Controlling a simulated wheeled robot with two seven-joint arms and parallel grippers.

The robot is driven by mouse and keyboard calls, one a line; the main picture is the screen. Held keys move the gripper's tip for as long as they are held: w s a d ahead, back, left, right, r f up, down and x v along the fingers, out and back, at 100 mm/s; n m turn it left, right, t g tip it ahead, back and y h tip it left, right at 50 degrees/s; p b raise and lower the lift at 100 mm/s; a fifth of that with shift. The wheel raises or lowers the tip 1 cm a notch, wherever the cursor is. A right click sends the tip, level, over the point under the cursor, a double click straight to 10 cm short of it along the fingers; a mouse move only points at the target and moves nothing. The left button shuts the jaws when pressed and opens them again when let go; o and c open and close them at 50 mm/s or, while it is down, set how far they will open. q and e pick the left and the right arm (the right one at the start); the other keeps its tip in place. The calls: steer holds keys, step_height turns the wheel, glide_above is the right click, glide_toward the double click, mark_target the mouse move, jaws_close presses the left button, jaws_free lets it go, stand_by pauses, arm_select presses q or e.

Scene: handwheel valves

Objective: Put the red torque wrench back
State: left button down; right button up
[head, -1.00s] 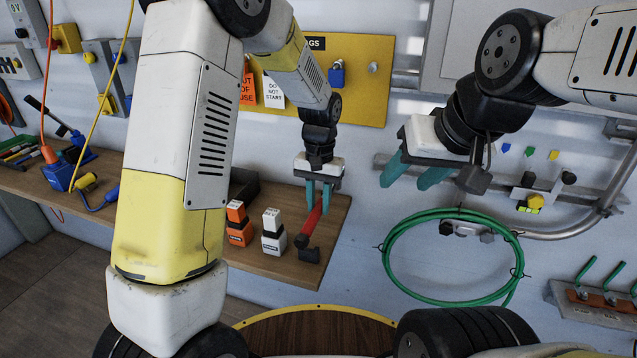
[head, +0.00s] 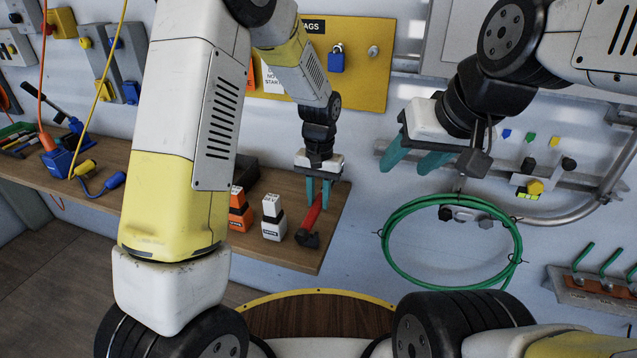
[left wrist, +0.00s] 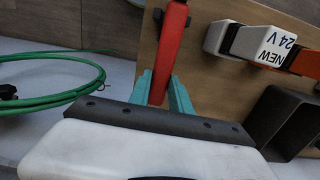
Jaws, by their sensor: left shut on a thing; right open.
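The red torque wrench (head: 312,217) has a red handle and a black head. It is at the right end of the wooden bench, its head toward the front edge. My left gripper (head: 319,194) points down and is shut on the handle. In the left wrist view the red handle (left wrist: 168,52) runs between the teal fingers (left wrist: 162,92). I cannot tell whether the wrench touches the bench top. My right gripper (head: 412,160) is open and empty, held in front of the wall at the right.
An orange-white box (head: 238,212) and a white-black box (head: 272,220) stand left of the wrench. A dark open bin (left wrist: 282,118) is behind them. A green hose coil (head: 392,258) hangs on the wall at right. A yellow tag board (head: 360,70) is above the bench.

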arm_select(q)
steer(key=shift+f, duration=0.35)
steer(key=c, duration=0.6)
jaws_free()
steer(key=shift+c, duration=0.2)
steer(key=shift+w+r, duration=0.15)
steer(key=shift+r, duration=2.85)
